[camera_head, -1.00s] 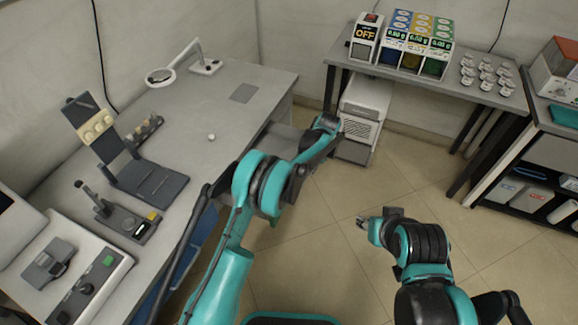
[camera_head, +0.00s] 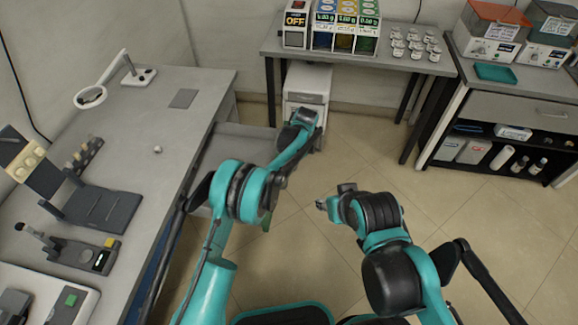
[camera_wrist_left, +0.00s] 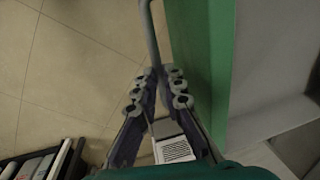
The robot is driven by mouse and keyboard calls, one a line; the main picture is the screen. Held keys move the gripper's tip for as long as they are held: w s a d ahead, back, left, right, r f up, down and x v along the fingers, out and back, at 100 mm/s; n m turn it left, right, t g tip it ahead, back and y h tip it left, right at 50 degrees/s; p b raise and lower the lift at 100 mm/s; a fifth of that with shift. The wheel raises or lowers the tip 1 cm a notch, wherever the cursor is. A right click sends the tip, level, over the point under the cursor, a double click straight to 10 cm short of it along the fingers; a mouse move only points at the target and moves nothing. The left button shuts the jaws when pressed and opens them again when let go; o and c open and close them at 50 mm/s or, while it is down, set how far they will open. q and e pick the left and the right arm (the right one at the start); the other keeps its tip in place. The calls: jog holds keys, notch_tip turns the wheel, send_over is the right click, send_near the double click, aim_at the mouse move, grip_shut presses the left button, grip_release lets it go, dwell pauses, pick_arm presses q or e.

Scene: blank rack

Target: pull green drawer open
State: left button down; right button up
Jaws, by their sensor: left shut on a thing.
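The green drawer front (camera_wrist_left: 200,60) fills the upper middle of the left wrist view, with a thin grey bar handle (camera_wrist_left: 151,35) along its left side. My left gripper (camera_wrist_left: 160,82) is shut on the handle. In the head view my left arm hides the handle and most of the front. A small green piece (camera_head: 266,222) shows below the arm. A grey drawer body (camera_head: 250,140) stands out from the desk's right side, so the drawer is at least partly open. My right gripper (camera_head: 324,205) hangs over the floor, apart from everything; its jaws are too small to read.
The grey desk (camera_head: 185,150) carries a magnifier lamp (camera_head: 92,97) and dark devices. A white vented cabinet (camera_head: 307,85) stands under the back table (camera_head: 275,48), close behind my left wrist. A shelf unit (camera_head: 510,105) is at right. The floor (camera_head: 440,215) between is clear.

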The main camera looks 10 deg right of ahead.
pick_arm(q)
jog(key=c, duration=1.9)
grip_release()
jog(key=r, duration=0.4)
jog(key=d+r, duration=0.1)
jog(key=r, duration=0.2)
jog(key=d+r, duration=0.1)
jog(key=r, duration=0.3)
jog(key=shift+s+d+r, duration=0.1)
jog(key=shift+s+r, duration=0.2)
jog(key=shift+r, duration=0.05)
